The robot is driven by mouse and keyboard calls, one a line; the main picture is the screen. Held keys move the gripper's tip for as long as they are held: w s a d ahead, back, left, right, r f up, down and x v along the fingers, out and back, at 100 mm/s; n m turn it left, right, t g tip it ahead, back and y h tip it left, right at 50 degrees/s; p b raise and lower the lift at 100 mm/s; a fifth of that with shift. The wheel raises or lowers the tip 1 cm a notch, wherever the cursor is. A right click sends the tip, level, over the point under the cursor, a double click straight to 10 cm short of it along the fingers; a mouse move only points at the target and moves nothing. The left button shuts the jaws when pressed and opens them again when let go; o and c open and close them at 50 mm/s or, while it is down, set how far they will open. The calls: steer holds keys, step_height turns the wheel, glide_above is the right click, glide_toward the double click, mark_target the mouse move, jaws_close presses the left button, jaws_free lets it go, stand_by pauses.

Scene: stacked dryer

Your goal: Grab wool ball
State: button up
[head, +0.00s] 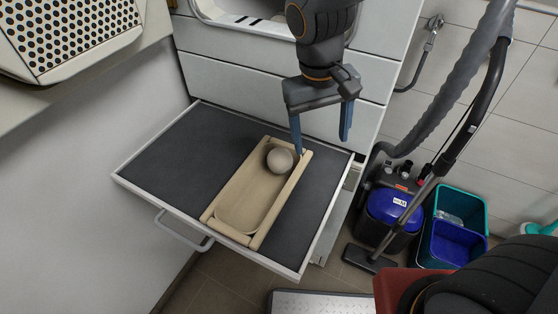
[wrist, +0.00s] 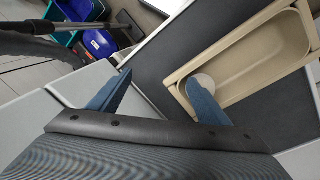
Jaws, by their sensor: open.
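The wool ball (head: 280,160) is pale grey-beige and sits in the back end of a beige wooden tray (head: 215,224). The tray lies on the dark surface of a pulled-out drawer or shelf (head: 165,160). My gripper (head: 322,146) is open and empty, with two blue fingers pointing down. Its left finger is just right of the ball in the head view; the right finger is farther off, near the shelf's right edge. In the wrist view the ball (wrist: 203,82) shows partly hidden behind the right-hand finger of my gripper (wrist: 160,95).
White cabinet fronts (head: 235,92) rise behind the shelf. A vacuum cleaner (head: 390,208) with a hose and a teal bucket (head: 467,206) stand on the floor at the right. The shelf has a raised light rim and a front handle (head: 182,232). The dark surface left of the tray is clear.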

mark_target(276, 153)
steer(key=s+a+r+n+t+h, duration=0.1)
steer(key=s+a+n, duration=0.15)
steer(key=a, duration=0.95)
steer(key=x, duration=0.5)
steer(key=w+d+p+x, duration=0.1)
steer(key=x, duration=0.1)
steer(key=shift+d, duration=0.1)
steer(key=c, duration=1.1)
